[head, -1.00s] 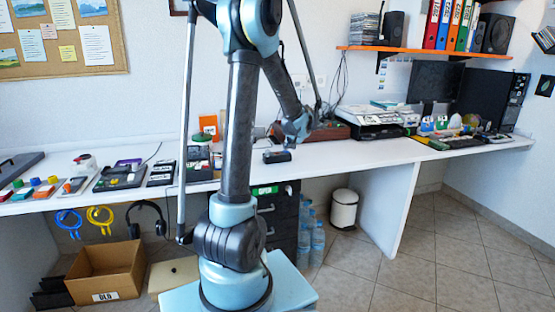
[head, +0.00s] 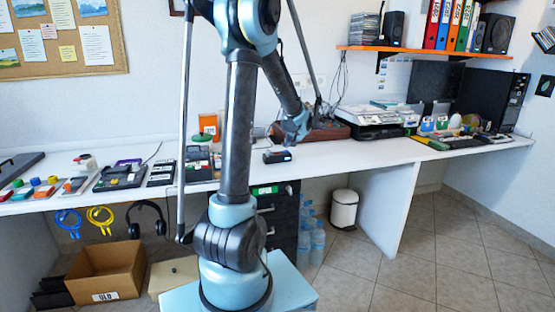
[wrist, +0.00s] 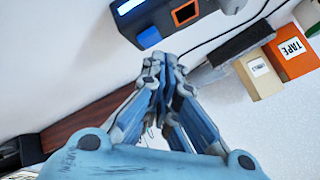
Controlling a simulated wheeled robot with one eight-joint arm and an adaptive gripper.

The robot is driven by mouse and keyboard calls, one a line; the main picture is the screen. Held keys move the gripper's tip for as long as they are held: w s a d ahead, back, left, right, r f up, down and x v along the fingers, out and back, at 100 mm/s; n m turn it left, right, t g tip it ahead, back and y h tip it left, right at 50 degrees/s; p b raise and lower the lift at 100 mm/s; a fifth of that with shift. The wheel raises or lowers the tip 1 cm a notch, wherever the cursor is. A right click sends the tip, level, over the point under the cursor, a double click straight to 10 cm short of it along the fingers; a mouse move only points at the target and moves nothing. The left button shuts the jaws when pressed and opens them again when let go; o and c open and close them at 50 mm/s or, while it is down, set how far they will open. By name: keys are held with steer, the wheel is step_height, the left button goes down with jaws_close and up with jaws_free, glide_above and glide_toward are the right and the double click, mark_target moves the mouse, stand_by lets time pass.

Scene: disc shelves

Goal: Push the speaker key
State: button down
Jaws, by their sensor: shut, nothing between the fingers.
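My gripper (wrist: 155,66) is shut and empty in the wrist view, its fingertips together just below a small device (wrist: 165,14). The device has a pale lit strip, a blue part and a dark square with an orange frame. The fingertips look close to the blue part, but I cannot tell whether they touch. I cannot make out a marked speaker key. In the head view, the end of my arm is over the desk, just above a small dark object (head: 277,157); the fingers are too small to tell there.
An orange box marked TAPE (wrist: 291,52) and a tan box (wrist: 259,73) stand right of my gripper. A dark cable runs beside the device.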

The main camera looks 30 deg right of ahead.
steer(key=shift+r, duration=3)
